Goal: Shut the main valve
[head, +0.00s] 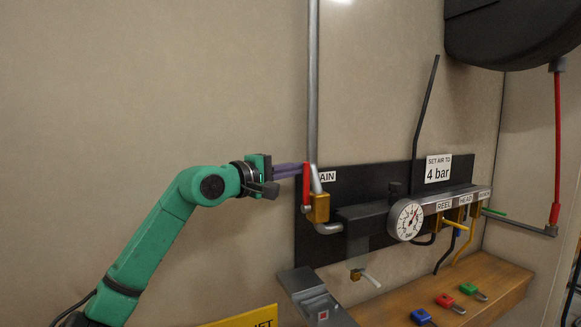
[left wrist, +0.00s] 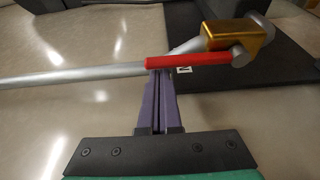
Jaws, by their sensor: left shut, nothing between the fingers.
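The main valve has a brass body (head: 320,208) and a red lever (head: 306,186) on the grey pipe at the left end of the black panel. The lever stands near upright, roughly along the pipe. My left gripper (head: 303,169) is shut and empty, its purple fingers reaching from the left to the lever's upper, free end. In the left wrist view the fingertips (left wrist: 160,74) are right at the free end of the red lever (left wrist: 195,60), with the brass body (left wrist: 230,36) at its other end. I cannot tell whether they touch. The "MAIN" label (head: 327,176) is partly covered.
A pressure gauge (head: 406,220) and the grey manifold (head: 455,200) with smaller valves lie to the right. A wooden shelf (head: 480,275) below holds coloured padlocks. A grey pipe (head: 313,80) runs up the wall. The wall left of the valve is clear.

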